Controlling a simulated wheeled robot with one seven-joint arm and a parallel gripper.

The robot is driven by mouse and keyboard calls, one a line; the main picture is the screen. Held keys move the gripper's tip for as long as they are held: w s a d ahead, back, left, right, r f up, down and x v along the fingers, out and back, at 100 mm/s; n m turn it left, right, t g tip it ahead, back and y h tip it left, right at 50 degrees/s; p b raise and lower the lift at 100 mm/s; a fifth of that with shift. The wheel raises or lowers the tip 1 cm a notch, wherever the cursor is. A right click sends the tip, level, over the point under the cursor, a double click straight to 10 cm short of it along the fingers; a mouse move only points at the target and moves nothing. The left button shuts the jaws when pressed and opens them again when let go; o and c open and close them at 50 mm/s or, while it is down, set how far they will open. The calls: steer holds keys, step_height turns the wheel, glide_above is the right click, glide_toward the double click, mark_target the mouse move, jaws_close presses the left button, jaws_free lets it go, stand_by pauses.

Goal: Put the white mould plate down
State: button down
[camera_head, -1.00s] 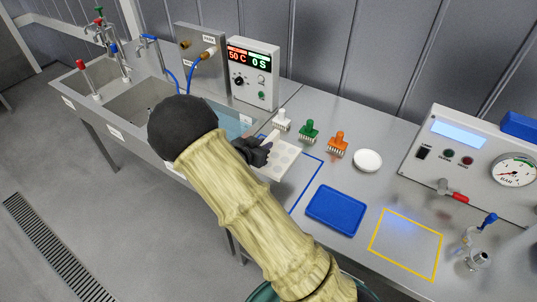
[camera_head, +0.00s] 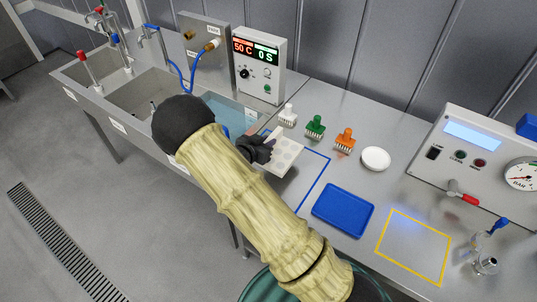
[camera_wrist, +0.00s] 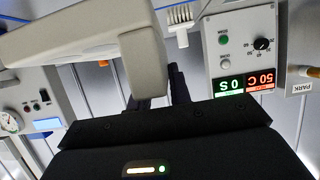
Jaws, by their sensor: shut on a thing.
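The white mould plate (camera_head: 286,157) is a pale slab with round hollows and an upright grip. My gripper (camera_head: 266,146) is shut on it at its left side. The plate is at the blue outlined area (camera_head: 316,181) on the steel counter, and I cannot tell whether it touches the surface. In the wrist view the plate (camera_wrist: 85,42) looms large and pale at the upper left, close to the dark fingers (camera_wrist: 172,88). My arm hides part of the outline and the counter's front edge.
White (camera_head: 288,116), green (camera_head: 315,127) and orange (camera_head: 345,139) brushes stand behind the plate. A blue tray (camera_head: 343,209), white dish (camera_head: 376,158) and yellow outline (camera_head: 413,246) lie to the right. A water-filled basin (camera_head: 228,114) and control box (camera_head: 257,66) are to the left and behind.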

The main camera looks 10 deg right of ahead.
steer(key=shift+w+f, duration=0.1)
steer(key=shift+f, duration=0.6)
steer(key=shift+w+f+p, duration=0.15)
steer(key=shift+f+p, duration=0.4)
steer(key=shift+f, duration=1.55)
steer(key=shift+a, duration=0.25)
steer(key=shift+s+d+f, duration=0.2)
steer(key=c, duration=1.3)
jaws_free()
steer(key=shift+d, duration=0.15)
steer(key=shift+s+r, duration=0.1)
